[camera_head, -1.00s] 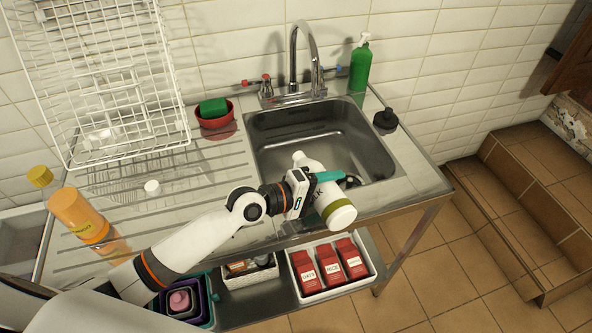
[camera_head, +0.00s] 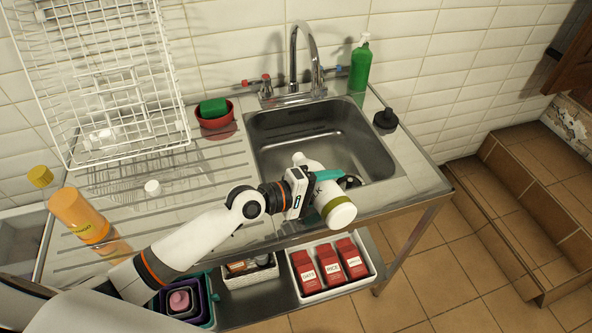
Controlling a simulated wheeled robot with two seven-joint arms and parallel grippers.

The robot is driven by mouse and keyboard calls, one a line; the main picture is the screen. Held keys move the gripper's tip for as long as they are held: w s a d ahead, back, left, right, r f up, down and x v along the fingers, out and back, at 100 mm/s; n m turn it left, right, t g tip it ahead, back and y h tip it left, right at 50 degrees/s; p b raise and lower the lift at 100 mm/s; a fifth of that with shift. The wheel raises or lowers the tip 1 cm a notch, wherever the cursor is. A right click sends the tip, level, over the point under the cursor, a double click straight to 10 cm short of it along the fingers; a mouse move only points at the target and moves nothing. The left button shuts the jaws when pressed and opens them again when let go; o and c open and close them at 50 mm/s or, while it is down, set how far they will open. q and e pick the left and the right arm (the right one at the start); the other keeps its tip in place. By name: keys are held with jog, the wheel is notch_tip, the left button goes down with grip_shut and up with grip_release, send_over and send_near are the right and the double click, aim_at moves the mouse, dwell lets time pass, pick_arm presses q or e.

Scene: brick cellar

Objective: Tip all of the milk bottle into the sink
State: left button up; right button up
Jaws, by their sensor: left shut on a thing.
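The white milk bottle (camera_head: 337,210) is tilted over the near edge of the sink, its olive-banded base toward me and its narrow end pointing to the basin. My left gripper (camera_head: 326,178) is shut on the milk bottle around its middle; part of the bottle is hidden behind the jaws. The steel sink (camera_head: 290,130) lies beyond and below the bottle's narrow end. I cannot make out any milk stream or milk in the basin. My right gripper is not in view.
A tap (camera_head: 294,60) stands behind the sink, with a green soap bottle (camera_head: 360,68) to its right. A red bowl with a green sponge (camera_head: 214,108), a white cap (camera_head: 152,187), a dish rack (camera_head: 110,90) and an orange mango bottle (camera_head: 80,214) are on the left.

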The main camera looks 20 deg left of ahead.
pick_arm(q)
jog(key=shift+w+a+r+n+h, duration=0.2)
jog(key=shift+n+h, duration=0.1)
jog(key=shift+n, duration=0.5)
dwell(1.3)
